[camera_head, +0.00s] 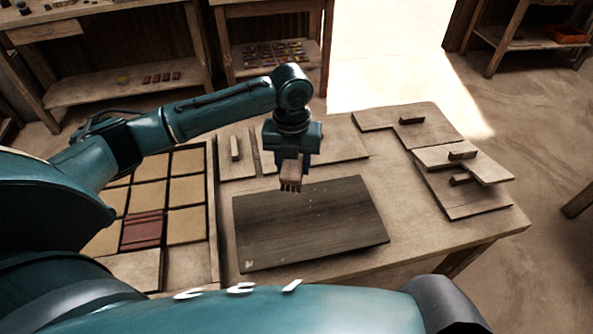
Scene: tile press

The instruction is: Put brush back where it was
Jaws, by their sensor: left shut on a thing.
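My left gripper (292,160) hangs pointing down over the far side of the dark wooden board, in the middle of the worktable. The top of the brush is hidden by the gripper. My right gripper is not in view.
A tray of yellowish tiles (185,191) with one red tile (142,231) lies at left. Pale boards with small block handles lie behind and at right, including an L-shaped one (430,125). Bare table (440,228) shows right of the dark board. Shelves stand behind.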

